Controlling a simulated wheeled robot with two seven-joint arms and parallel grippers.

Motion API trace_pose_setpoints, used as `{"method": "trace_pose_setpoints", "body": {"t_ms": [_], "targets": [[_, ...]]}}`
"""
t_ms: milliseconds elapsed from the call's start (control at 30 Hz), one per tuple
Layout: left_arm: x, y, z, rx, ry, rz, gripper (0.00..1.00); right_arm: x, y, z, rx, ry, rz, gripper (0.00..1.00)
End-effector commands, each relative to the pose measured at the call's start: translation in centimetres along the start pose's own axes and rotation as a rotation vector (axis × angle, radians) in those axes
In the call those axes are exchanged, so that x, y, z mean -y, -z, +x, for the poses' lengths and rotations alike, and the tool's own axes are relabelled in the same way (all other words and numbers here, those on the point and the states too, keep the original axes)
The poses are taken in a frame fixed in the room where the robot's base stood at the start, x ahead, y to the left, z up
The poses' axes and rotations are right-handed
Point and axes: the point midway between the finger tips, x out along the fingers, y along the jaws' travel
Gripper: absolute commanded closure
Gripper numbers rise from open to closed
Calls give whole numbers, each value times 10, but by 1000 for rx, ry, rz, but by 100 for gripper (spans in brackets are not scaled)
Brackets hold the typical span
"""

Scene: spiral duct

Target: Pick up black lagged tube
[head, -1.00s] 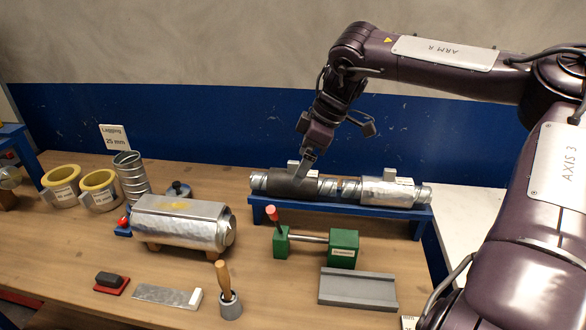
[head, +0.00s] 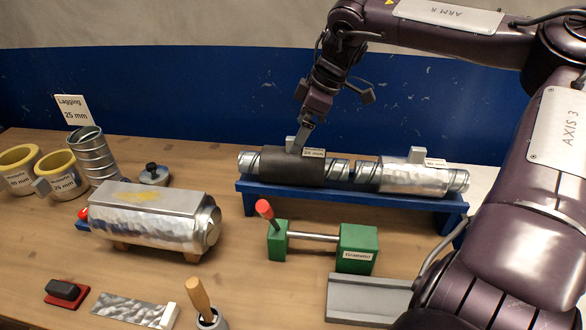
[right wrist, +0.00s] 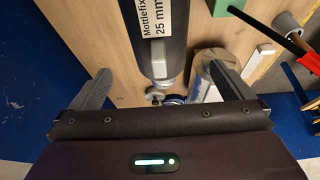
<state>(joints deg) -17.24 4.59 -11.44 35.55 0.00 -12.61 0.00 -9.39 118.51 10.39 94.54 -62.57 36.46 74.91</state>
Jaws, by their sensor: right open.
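The black lagged tube (head: 292,171) is a spiral metal duct with a dark sleeve round it. It lies level on the left part of a blue rack. My right gripper (head: 297,147) is at the sleeve's top rear edge in the head view; whether it touches cannot be told. In the right wrist view the dark sleeve (right wrist: 178,35), labelled "Mottlefix 25 mm", lies ahead of my right gripper (right wrist: 160,88). Its two fingers are wide apart with nothing held between them. My left gripper is not in view.
A silver-wrapped tube (head: 400,176) lies right of it on the blue rack (head: 345,193). In front stand a green clamp (head: 357,247), a grey tray (head: 370,297) and a large silver-lagged duct (head: 150,222). Yellow-lined rings (head: 60,175) and a bare spiral duct (head: 92,157) stand left.

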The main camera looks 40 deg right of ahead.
Motion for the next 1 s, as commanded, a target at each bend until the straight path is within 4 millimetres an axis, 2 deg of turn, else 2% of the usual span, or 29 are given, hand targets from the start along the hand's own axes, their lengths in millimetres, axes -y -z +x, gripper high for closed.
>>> {"method": "trace_pose_setpoints", "body": {"t_ms": [33, 133, 367, 533, 633, 800, 1000], "targets": [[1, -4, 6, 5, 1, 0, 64, 0, -2, 6, 0, 0, 0, 0], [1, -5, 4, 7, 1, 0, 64, 0, -3, 12, 2, 1, 0, 0], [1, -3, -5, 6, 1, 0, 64, 1, -3, 36, 2, 3, 1, 0], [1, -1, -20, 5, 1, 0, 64, 5, -7, 61, 5, 6, 3, 0], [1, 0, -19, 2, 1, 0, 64, 4, -6, 74, 3, 2, 1, 0], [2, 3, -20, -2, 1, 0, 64, 3, -6, 83, 0, 0, 1, 0], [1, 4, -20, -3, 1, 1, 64, 3, -6, 83, 0, 0, 0, 1]]}}
